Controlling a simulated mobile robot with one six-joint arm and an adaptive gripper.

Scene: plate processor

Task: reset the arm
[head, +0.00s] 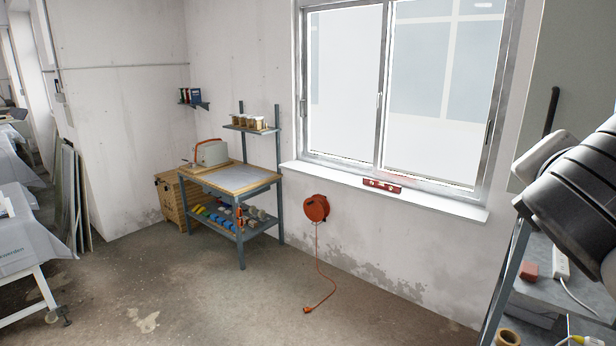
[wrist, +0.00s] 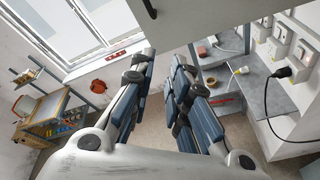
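My gripper (wrist: 160,75) shows in the wrist view, with its two dark, blue-padded fingers apart and nothing between them. It is in the air, with the grey floor visible between the fingers. A grey panel hangs close above the fingertips in that view. In the head view, part of my arm (head: 580,190) shows at the right edge, in front of a grey shelf unit. My gripper is not visible in the head view.
A workbench (head: 238,180) stands by the wall, left of the window. An orange cord reel (head: 316,207) hangs below the sill; a red level (head: 381,185) lies on it. A shelf (wrist: 225,40), sockets and cables are close on the right. The middle floor is clear.

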